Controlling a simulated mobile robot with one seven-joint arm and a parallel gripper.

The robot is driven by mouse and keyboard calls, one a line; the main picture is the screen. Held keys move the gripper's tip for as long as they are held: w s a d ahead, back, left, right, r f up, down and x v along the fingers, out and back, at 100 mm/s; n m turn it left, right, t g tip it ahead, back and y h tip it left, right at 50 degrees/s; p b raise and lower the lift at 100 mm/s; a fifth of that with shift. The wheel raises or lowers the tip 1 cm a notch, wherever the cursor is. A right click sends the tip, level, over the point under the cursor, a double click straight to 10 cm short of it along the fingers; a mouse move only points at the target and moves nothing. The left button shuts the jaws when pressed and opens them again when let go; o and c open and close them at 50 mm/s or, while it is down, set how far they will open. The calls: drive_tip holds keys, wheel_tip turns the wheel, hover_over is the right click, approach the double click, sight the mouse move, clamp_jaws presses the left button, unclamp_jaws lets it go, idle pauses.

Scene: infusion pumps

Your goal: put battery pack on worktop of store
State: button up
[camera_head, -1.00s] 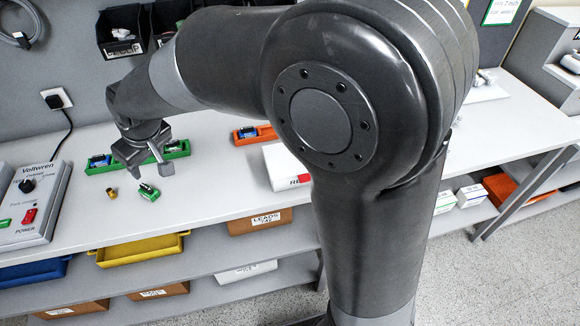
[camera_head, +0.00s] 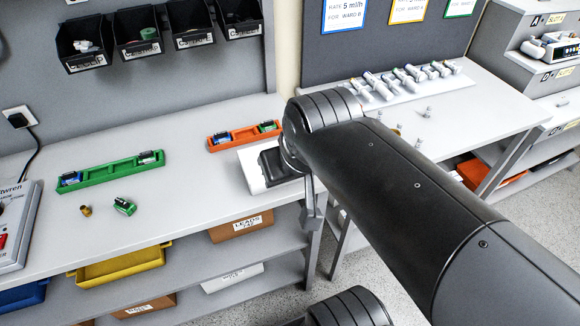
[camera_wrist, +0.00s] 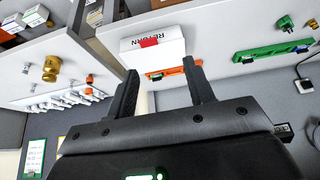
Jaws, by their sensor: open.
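My gripper (camera_wrist: 160,72) is open, with nothing between its fingers in the wrist view. In the head view the wrist hangs by the front edge of the left worktop (camera_head: 190,205), its fingers partly hidden. A small green-and-dark block (camera_head: 124,206), possibly a battery pack, lies loose on that worktop, well left of my gripper. An orange rack (camera_head: 238,137) holds similar blue and green blocks. I cannot tell which block the task means. Another worktop (camera_head: 470,108) is at the right.
A white box marked RETURN (camera_wrist: 140,58) is close beyond my fingers. A brass fitting (camera_head: 86,211) lies beside the loose block. A row of syringe-like items (camera_head: 410,75) stands at the back right. Shelves below hold a yellow tray (camera_head: 120,268) and boxes.

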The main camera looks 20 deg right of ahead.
drive_tip(key=shift+o, duration=0.5)
drive_tip(key=shift+s+d+f, duration=0.1)
drive_tip(key=shift+s+d, duration=0.2)
drive_tip(key=shift+s, duration=0.1)
drive_tip(key=w+a+f+n+t, duration=0.1)
drive_tip(key=w+a, duration=0.2)
drive_tip(key=w, duration=0.2)
drive_tip(key=w+a+f+n, duration=0.1)
drive_tip(key=w+a, duration=0.2)
drive_tip(key=w, duration=0.3)
drive_tip(key=n+y, duration=0.6)
drive_tip(key=n, duration=0.1)
approach(122, 202)
drive_tip(key=x, duration=0.3)
drive_tip(key=shift+w+f, duration=0.1)
drive_tip(key=shift+x, duration=1.25)
